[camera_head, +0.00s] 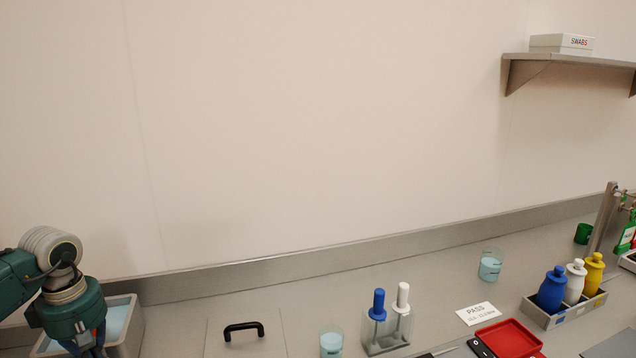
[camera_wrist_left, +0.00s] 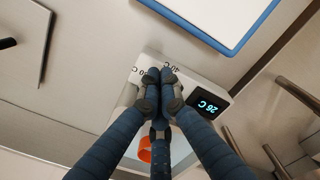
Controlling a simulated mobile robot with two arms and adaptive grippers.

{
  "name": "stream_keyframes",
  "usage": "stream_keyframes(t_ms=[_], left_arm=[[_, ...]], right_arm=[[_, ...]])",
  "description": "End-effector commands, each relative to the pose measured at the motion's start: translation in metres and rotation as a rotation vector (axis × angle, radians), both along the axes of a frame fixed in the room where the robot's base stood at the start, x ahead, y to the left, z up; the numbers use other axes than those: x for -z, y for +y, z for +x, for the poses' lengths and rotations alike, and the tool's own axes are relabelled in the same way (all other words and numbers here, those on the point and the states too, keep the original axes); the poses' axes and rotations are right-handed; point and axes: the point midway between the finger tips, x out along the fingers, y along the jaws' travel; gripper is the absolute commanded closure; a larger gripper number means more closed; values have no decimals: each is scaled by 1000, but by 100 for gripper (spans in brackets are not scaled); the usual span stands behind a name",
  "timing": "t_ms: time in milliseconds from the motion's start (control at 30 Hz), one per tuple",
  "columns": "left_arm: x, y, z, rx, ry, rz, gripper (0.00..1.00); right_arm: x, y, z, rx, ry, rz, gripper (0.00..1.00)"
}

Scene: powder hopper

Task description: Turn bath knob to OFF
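The bath (camera_head: 124,325) is a grey metal box with light blue liquid at the lower left of the head view. In the left wrist view its white control panel (camera_wrist_left: 215,92) has a lit display (camera_wrist_left: 203,106) reading 26 C and a printed 40 C mark beside my fingertips. My left gripper (camera_wrist_left: 160,85) has its dark blue fingers drawn close together over this panel. The knob is not visible; the fingers cover the spot near the marks, so I cannot tell whether they hold it. In the head view my left gripper (camera_head: 92,350) is at the bath, partly cut off. My right gripper is out of view.
An orange round thing (camera_wrist_left: 145,150) shows behind the fingers. A blue-edged white panel (camera_wrist_left: 215,15) lies beside the control panel. A black handle (camera_head: 244,330), a beaker (camera_head: 331,343) and a holder with blue and white tools (camera_head: 388,335) stand right of the bath.

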Motion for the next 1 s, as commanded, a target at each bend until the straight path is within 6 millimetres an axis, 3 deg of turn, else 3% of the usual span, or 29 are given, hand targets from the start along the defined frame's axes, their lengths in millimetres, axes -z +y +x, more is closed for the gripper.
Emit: stream_keyframes(t_ms=[33,1000], left_arm=[[7,-1,-3,3,13,-1,100],[11,3,0,5,21,-2,100]], right_arm=[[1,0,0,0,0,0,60],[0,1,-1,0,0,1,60]])
